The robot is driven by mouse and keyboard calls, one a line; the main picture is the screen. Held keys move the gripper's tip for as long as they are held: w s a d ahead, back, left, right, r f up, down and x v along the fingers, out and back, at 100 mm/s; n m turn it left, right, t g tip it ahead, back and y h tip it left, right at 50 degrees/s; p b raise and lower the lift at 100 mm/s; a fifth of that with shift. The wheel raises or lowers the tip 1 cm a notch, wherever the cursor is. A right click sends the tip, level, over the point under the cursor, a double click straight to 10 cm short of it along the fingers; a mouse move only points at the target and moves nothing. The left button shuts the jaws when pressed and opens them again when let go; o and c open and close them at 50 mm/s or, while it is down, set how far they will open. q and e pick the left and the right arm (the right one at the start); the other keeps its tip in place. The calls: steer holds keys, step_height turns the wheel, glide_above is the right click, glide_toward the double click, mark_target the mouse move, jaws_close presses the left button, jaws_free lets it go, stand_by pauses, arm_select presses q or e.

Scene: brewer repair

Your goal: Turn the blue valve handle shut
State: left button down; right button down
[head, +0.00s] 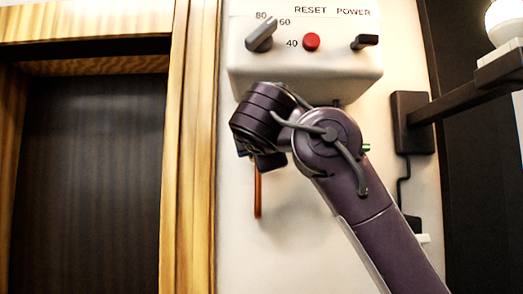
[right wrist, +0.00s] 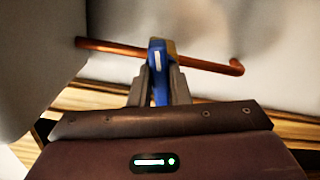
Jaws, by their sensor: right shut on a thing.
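The blue valve handle (right wrist: 157,58) shows in the right wrist view, standing across the copper pipe (right wrist: 205,63). A yellowish part sits beside it. My right gripper (right wrist: 158,88) is shut on the handle, one finger on each side. In the head view my right arm and wrist hide most of the valve. The copper pipe (head: 258,195) hangs down below my right gripper (head: 262,162), whose fingers are mostly hidden there. My left gripper is in neither view.
Above my wrist is a white control box (head: 335,75) with a grey knob (head: 261,36), a red button (head: 311,41) and a black switch (head: 365,41). A dark bracket (head: 412,122) with an arm stands at the right. A wooden frame (head: 198,150) runs at the left.

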steer(key=shift+f+m+b, duration=0.15)
steer(key=shift+m+b, duration=0.25)
steer(key=shift+m, duration=1.2)
steer(key=c, duration=1.4)
jaws_free()
steer(key=shift+o, duration=0.2)
steer(key=s+b, duration=0.4)
steer(key=s, duration=0.3)
steer(key=shift+s, duration=0.4)
